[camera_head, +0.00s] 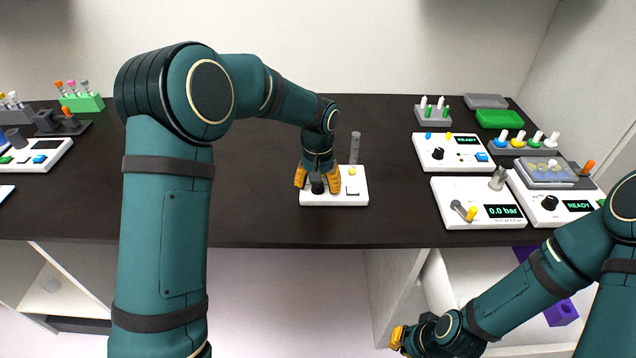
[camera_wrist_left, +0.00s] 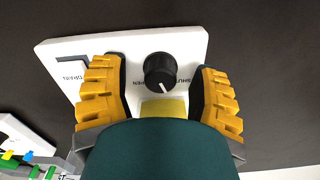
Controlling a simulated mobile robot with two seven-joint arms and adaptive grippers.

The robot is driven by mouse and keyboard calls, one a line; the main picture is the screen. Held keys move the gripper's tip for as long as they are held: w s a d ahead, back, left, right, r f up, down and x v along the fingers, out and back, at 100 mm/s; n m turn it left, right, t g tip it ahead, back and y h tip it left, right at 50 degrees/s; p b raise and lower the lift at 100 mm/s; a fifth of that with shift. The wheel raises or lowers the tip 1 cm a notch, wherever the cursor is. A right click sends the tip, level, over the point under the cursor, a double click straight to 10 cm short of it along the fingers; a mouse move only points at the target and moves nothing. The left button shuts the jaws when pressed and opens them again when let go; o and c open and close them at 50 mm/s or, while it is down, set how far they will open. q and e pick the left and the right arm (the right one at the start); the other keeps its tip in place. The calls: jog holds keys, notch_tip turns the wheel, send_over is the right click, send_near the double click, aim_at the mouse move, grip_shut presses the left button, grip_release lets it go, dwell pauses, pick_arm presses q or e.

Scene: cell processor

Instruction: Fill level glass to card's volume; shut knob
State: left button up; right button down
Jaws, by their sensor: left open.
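A white unit (camera_head: 358,198) stands near the table's front edge and carries an upright clear level glass (camera_head: 355,147) with a yellow part (camera_head: 352,171) at its foot. Its black knob (camera_wrist_left: 160,72) has a white line pointing down in the left wrist view, with SHUT and OPEN lettering beside it. My left gripper (camera_head: 318,182) is open, its yellow fingers (camera_wrist_left: 160,95) either side of the knob, apart from it. A small label or card (camera_wrist_left: 72,72) on the unit is too blurred to read. My right gripper (camera_head: 398,338) is low, in front of the table; its jaws are unclear.
To the right stand a white unit showing 0.0 bar (camera_head: 462,216), units reading READY (camera_head: 424,152), and small racks. To the left are a green tube rack (camera_head: 84,103) and another white unit (camera_head: 44,164). The dark table (camera_head: 270,215) is clear around the level glass unit.

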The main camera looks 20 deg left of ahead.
pick_arm(q)
notch_tip(320, 180, up, 12)
dwell(0.6)
